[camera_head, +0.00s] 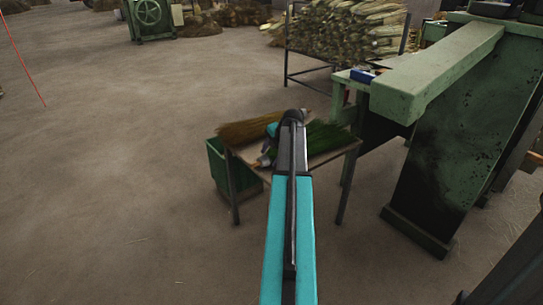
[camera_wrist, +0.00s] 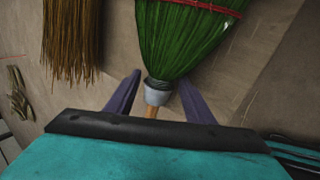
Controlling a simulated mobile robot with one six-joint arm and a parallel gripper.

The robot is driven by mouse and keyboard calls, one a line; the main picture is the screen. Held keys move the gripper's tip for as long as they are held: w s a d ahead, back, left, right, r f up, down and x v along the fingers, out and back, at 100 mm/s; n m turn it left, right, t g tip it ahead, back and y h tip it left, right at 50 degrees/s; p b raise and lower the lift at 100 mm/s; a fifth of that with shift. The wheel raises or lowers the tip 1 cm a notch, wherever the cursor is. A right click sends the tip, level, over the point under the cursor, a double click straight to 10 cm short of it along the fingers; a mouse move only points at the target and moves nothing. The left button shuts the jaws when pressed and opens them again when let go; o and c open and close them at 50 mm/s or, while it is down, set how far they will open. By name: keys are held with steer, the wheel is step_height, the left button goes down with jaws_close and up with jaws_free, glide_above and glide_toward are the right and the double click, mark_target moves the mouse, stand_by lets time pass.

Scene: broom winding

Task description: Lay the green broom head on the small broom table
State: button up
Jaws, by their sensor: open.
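The green broom head (camera_head: 330,138) lies on the right part of the small broom table (camera_head: 243,155), partly hidden by my arm in the head view. In the wrist view the green broom head (camera_wrist: 185,35) has bristles fanning away from me, red stitching and a grey collar over a short wooden stub. My gripper (camera_wrist: 159,82) is open, with one finger on each side of the collar and visible gaps. Bare tabletop (camera_wrist: 115,40) shows left of the bristles. In the head view my arm hides most of the gripper.
A brown broom head (camera_head: 245,131) lies on the table's left part. A green bin (camera_head: 217,165) stands beside the table's left legs. A green machine (camera_head: 440,130) stands close on the right. A rack of broom straw (camera_head: 345,35) stands behind. The floor to the left is clear.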

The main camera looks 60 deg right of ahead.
steer(key=p+v, duration=0.1)
steer(key=v, duration=1)
steer(key=shift+r, duration=0.25)
steer(key=shift+a, duration=0.1)
